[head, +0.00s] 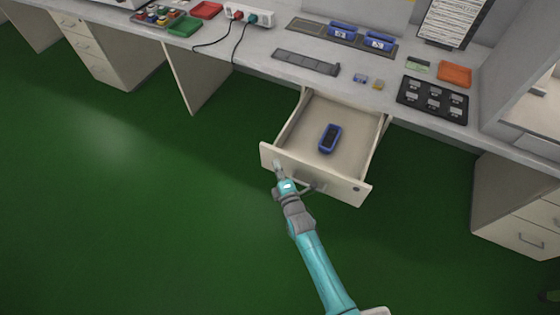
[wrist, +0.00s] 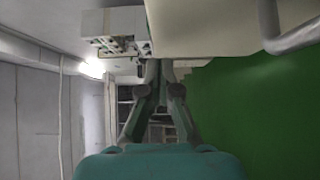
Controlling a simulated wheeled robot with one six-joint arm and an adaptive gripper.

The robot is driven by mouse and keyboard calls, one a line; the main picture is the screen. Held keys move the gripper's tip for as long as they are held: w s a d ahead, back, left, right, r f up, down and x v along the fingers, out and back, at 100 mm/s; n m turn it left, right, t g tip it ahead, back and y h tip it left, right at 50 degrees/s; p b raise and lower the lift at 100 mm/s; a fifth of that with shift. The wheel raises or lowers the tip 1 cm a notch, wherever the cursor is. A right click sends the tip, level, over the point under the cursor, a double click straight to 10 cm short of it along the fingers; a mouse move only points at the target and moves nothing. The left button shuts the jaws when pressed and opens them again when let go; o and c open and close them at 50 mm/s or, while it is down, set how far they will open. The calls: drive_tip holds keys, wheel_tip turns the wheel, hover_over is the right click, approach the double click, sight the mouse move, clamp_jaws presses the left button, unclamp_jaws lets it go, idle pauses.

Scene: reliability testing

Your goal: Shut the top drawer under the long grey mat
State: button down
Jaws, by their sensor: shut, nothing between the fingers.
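The top drawer (head: 310,172) stands pulled out from under the worktop, below the long grey mat (head: 306,62). A blue handheld device (head: 330,138) lies inside the drawer. My gripper (head: 278,166) is shut and empty. It is at the outer face of the drawer front, left of the handle (head: 312,187); I cannot tell whether it touches. In the wrist view the closed fingers (wrist: 160,66) point at the pale drawer front (wrist: 200,28), with the handle (wrist: 292,32) at upper right.
On the worktop (head: 270,45) are a black tray (head: 432,100), an orange box (head: 454,74), blue devices (head: 342,30) and a red tray (head: 206,10). Closed drawer units stand left (head: 100,50) and right (head: 520,220). The green floor (head: 150,220) before the drawer is clear.

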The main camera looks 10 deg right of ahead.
drive_tip(key=shift+w+d, duration=0.7)
drive_tip(key=shift+w, duration=0.2)
drive_tip(key=shift+w, duration=0.1)
